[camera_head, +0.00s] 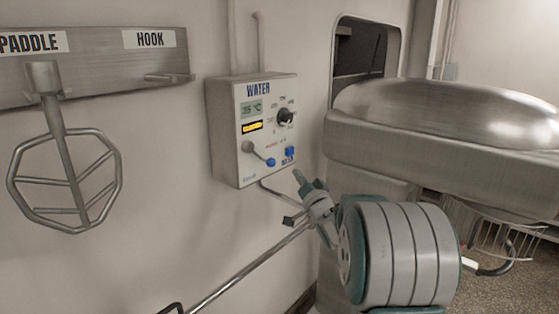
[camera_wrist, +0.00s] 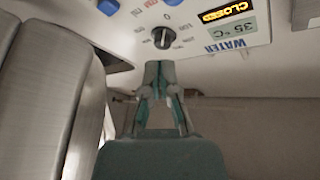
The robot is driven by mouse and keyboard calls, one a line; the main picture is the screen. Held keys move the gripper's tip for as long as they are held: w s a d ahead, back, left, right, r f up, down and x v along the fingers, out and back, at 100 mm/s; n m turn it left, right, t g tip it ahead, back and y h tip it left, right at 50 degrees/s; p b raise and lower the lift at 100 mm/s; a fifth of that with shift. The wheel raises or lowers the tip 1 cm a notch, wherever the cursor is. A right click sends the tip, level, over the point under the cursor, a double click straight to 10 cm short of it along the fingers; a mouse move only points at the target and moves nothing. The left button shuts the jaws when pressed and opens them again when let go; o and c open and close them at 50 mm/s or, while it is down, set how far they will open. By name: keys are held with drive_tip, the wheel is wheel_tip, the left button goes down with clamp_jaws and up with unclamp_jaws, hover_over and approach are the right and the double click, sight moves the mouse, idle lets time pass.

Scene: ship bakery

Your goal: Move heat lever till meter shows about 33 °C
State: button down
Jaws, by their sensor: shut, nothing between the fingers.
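The water control box (camera_head: 222,135) hangs on the wall in the head view. Its meter (camera_head: 252,109) reads 35 °C; it shows upside down in the wrist view (camera_wrist: 233,36). A lever (camera_head: 259,155) with a blue ball end slants down to the right at the box's lower left. A black knob (camera_head: 285,117) sits at the upper right, also in the wrist view (camera_wrist: 162,38). I cannot read which control is marked heat. My gripper (camera_head: 300,178) is below the box's lower right. In the wrist view my gripper (camera_wrist: 158,66) is shut and empty, tips apart from the knob.
A yellow display (camera_head: 252,127) reads CLOSED in the wrist view (camera_wrist: 226,12). A blue button (camera_head: 290,152) is below the knob. A large steel mixer (camera_head: 440,150) stands close on the right. Pipes (camera_head: 262,40) run above and below the box. A paddle (camera_head: 65,150) hangs at left.

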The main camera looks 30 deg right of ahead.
drive_tip(key=w+d+r+m, duration=0.2)
drive_tip(key=w+r+m, duration=0.2)
drive_tip(key=w, duration=0.6)
drive_tip(key=a+f, duration=0.2)
drive_tip(key=a, duration=0.1)
drive_tip(key=shift+s+f, duration=0.25)
drive_tip(key=shift+s, duration=0.15)
drive_tip(key=shift+s+a+f+m, duration=0.15)
drive_tip(key=shift+a+f+m, duration=0.35)
drive_tip(key=shift+m, duration=0.2)
drive_tip(key=shift+a+r, duration=0.1)
